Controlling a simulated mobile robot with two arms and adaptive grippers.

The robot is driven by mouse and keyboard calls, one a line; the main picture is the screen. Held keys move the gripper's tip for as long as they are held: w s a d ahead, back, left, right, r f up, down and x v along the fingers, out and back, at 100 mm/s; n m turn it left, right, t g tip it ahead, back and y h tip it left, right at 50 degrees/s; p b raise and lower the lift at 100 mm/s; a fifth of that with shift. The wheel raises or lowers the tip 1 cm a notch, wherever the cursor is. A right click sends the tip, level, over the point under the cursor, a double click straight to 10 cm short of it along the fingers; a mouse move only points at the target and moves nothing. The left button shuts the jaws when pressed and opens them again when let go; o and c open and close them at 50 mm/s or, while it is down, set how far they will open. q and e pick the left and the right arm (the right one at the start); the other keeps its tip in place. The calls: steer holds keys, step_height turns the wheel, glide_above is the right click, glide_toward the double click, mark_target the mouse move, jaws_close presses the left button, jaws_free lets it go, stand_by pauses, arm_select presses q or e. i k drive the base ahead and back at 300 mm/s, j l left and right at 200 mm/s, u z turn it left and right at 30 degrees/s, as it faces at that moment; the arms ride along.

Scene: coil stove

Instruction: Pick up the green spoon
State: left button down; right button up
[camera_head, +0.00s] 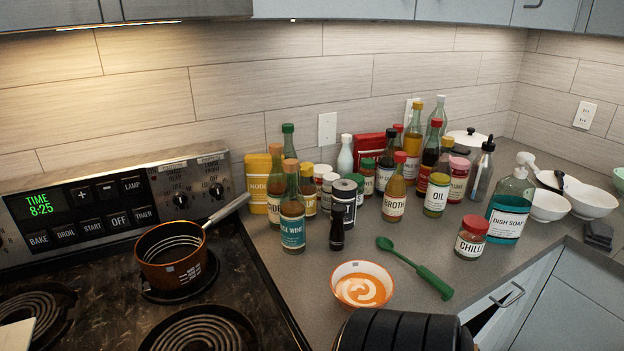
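The green spoon (418,269) lies on the grey counter, right of the middle. Its round bowl end points to the upper left and its thicker handle to the lower right, close to the counter's front edge. Nothing covers it. Neither of my grippers shows in the head view. A black ribbed part, likely one of my arm links, comes in at the bottom, below the spoon.
An orange-and-white bowl (362,287) of soup stands left of the spoon. A copper pot (172,254) sits on the stove at left.

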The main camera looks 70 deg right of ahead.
mark_target(385, 244)
steer(key=z, duration=2.8)
